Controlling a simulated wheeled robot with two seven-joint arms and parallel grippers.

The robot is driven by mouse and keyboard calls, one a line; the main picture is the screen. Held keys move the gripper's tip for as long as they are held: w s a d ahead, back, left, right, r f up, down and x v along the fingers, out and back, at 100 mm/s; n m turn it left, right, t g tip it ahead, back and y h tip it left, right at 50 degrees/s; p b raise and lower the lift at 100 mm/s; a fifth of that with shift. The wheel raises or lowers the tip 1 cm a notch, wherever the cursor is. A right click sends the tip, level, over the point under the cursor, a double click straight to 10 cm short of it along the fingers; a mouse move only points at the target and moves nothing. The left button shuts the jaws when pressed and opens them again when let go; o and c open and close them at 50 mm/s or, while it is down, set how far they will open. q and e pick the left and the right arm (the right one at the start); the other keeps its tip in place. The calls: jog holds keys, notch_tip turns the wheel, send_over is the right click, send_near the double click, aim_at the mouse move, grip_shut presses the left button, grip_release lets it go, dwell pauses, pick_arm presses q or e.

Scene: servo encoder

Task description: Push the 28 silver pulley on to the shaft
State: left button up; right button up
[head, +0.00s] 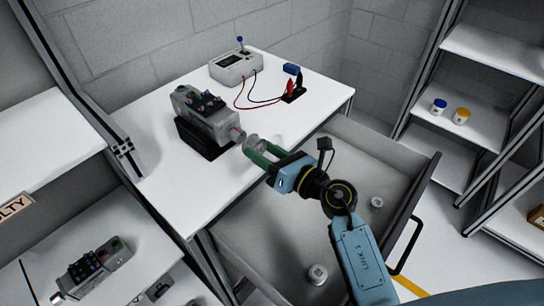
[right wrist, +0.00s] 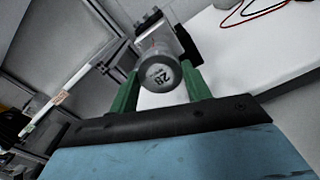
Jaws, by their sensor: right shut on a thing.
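The silver pulley marked 28 (right wrist: 160,73) is held between the green fingers of my right gripper (right wrist: 158,88). In the head view my right gripper (head: 262,151) is shut on the pulley (head: 251,143), just in front of the servo motor. The grey servo motor (head: 208,117) sits in a black stand on the white table, its shaft end (head: 237,133) facing the pulley. In the right wrist view the motor (right wrist: 152,28) is behind the pulley, which hides the shaft. I cannot tell whether pulley and shaft touch. My left gripper is not in view.
A grey meter box (head: 236,68) with red and black leads stands at the table's back. An open drawer (head: 290,205) below my right arm holds other pulleys (head: 317,274). Another motor (head: 92,268) lies on the lower left shelf. The table's front left part is clear.

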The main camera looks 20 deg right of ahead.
jog(key=shift+x, duration=0.8)
jog(key=shift+w+a, duration=0.2)
jog(key=shift+w, duration=0.15)
jog(key=o, duration=1.2)
jog(key=shift+c, duration=0.5)
jog(key=shift+s+d, duration=0.2)
jog(key=shift+s, duration=0.15)
jog(key=shift+p+v, duration=0.5)
jog(key=shift+v, duration=0.6)
